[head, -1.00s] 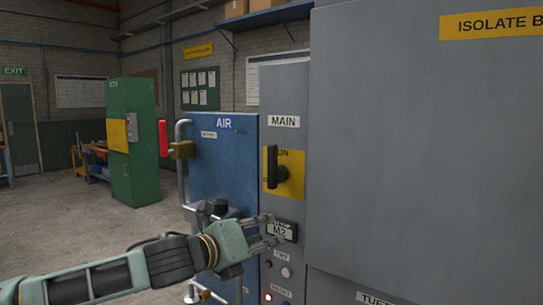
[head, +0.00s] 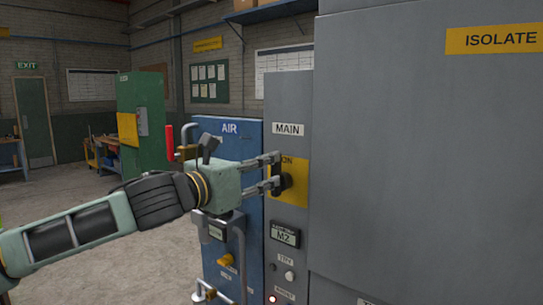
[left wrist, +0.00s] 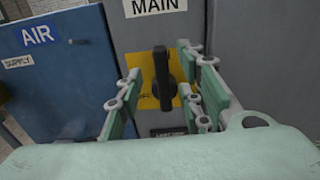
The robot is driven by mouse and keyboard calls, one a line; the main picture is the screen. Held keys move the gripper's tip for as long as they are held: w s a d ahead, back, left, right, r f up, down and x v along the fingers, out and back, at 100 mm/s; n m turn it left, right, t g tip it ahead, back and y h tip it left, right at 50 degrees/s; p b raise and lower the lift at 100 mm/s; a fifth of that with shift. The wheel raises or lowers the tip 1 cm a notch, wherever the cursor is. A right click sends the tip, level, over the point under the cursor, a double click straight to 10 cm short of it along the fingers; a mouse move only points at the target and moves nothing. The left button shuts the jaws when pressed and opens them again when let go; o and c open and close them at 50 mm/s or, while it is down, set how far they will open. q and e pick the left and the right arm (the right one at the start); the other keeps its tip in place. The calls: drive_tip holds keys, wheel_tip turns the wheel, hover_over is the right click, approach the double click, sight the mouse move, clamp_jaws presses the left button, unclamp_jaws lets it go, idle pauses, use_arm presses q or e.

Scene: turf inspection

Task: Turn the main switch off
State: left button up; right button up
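The main switch is a black rotary handle (head: 287,181) on a yellow plate (head: 298,190), below the MAIN label on a narrow grey panel. In the left wrist view the handle (left wrist: 164,76) stands upright on the plate. My left gripper (head: 278,171) is at the switch, its fingers pointing at the panel and partly hiding the handle and plate in the head view. In the left wrist view the gripper (left wrist: 159,70) is open, one finger on each side of the handle. I cannot tell whether either finger touches it. My right gripper is not in view.
A blue AIR cabinet (head: 254,155) with pipes stands left of the panel. Below the switch are an M2 display (head: 285,235), a white button (head: 290,276) and a lit red lamp (head: 272,299). A large grey cabinet (head: 420,150) fills the right. Open floor lies to the left.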

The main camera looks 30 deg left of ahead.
sight(273, 165)
use_arm(q)
drive_tip(key=w+p, duration=0.2)
drive_tip(key=w, duration=0.2)
drive_tip(key=shift+d+p, duration=0.25)
drive_tip(key=shift+p, duration=0.15)
drive_tip(key=shift+s, duration=0.1)
drive_tip(key=c, duration=0.7)
clamp_jaws()
